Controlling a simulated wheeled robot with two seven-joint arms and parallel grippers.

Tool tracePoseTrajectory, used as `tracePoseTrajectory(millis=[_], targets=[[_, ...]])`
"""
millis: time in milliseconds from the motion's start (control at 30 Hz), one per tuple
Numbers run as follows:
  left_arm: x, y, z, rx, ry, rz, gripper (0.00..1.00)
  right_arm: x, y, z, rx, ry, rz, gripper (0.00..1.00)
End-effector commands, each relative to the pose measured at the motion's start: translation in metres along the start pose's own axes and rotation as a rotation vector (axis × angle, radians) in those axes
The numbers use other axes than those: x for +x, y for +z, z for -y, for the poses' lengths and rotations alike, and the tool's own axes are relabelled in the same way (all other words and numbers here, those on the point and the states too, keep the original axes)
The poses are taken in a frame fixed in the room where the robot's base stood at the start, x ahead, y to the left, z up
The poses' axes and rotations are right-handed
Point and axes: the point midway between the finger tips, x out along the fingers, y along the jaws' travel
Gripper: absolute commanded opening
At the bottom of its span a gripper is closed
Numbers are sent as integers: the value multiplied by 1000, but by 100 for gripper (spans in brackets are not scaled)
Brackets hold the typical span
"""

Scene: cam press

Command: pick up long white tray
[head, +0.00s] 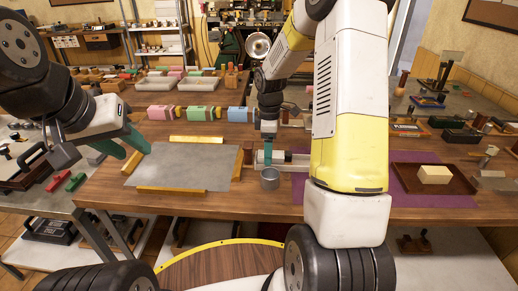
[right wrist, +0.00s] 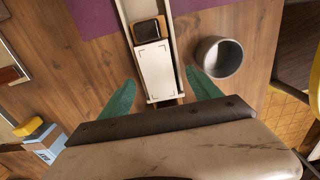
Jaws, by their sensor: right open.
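The long white tray (right wrist: 170,40) lies on the wooden table in the right wrist view, with a white block (right wrist: 153,72) and a dark piece (right wrist: 148,30) inside. In the head view the tray (head: 300,158) is partly hidden by my right arm. My right gripper (right wrist: 160,75) is open, with its green fingertips on either side of the tray's near end. No contact can be made out. It also shows in the head view (head: 268,156). My left gripper (head: 138,153) is open and empty near the left edge of the grey mat.
A grey cup (head: 270,180) stands close beside the tray, near my right finger. A grey mat (head: 180,165) with yellow bars lies left of it. A purple mat (head: 410,200) holds a brown tray (head: 455,185) with a cream block. Pink, green and blue blocks line the back.

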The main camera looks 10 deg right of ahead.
Motion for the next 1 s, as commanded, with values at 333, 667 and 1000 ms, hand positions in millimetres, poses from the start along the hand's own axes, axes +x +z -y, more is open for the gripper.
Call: tracePoseTrajectory(millis=[333, 667, 1000], targets=[[0, 0, 0, 0, 0, 0, 36, 30, 2, 0, 0, 0, 0, 73], [0, 0, 0, 0, 0, 0, 36, 30, 2, 0, 1, 0, 0, 35], [0, 0, 0, 0, 0, 0, 36, 29, 1, 0, 1, 1, 0, 5]])
